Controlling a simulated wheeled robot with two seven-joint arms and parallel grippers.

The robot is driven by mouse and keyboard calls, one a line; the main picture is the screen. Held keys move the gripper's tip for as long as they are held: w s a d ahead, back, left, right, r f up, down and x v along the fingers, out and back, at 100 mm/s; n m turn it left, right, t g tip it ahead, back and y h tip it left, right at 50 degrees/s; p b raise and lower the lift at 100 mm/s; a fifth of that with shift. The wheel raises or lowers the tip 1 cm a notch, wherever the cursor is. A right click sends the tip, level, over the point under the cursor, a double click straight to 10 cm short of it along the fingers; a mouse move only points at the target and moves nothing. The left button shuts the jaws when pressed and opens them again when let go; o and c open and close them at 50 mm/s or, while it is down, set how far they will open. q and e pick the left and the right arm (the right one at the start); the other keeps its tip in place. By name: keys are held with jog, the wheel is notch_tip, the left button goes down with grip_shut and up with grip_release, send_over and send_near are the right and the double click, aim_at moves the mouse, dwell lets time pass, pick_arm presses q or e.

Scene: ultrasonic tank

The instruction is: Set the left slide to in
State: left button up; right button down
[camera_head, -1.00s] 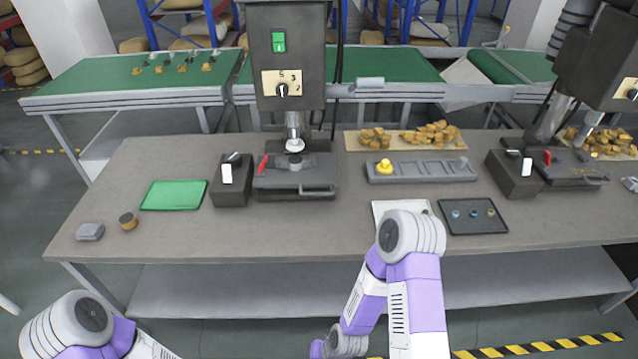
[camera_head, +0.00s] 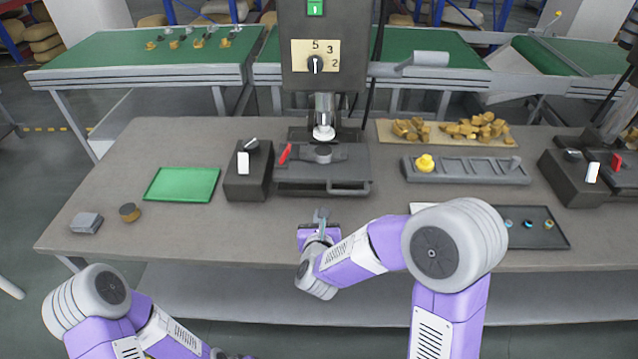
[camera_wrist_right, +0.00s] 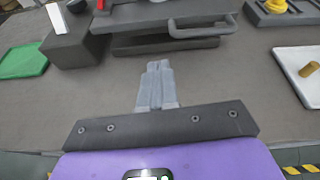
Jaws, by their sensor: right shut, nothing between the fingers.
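The left slide (camera_head: 350,178) is a dark grey plate under the left press (camera_head: 323,75). A bar handle (camera_head: 335,189) runs along its front, and it projects toward me from under the press head. A red lever (camera_head: 285,153) and a dark round piece (camera_head: 323,152) sit on top. In the right wrist view the handle (camera_wrist_right: 200,31) lies ahead and slightly right of the fingertips. My right gripper (camera_head: 321,212) is shut and empty, in front of the handle and apart from it; its fingers (camera_wrist_right: 157,75) show pressed together. My left arm is at lower left, its gripper outside the picture.
A dark switch box (camera_head: 248,178) stands left of the slide, with a green tray (camera_head: 182,184) beyond it. A grey rack (camera_head: 466,170) with a yellow piece is to the right.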

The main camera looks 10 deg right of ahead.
jog(key=m, duration=0.1)
send_near(322, 180)
jog(key=x, duration=0.5)
jog(key=shift+a+f, duration=0.1)
jog(key=shift+f, duration=0.1)
pick_arm(q)
jog(key=shift+w, duration=0.1)
pick_arm(e)
jog(key=shift+w, duration=0.7)
jog(key=shift+d, duration=0.25)
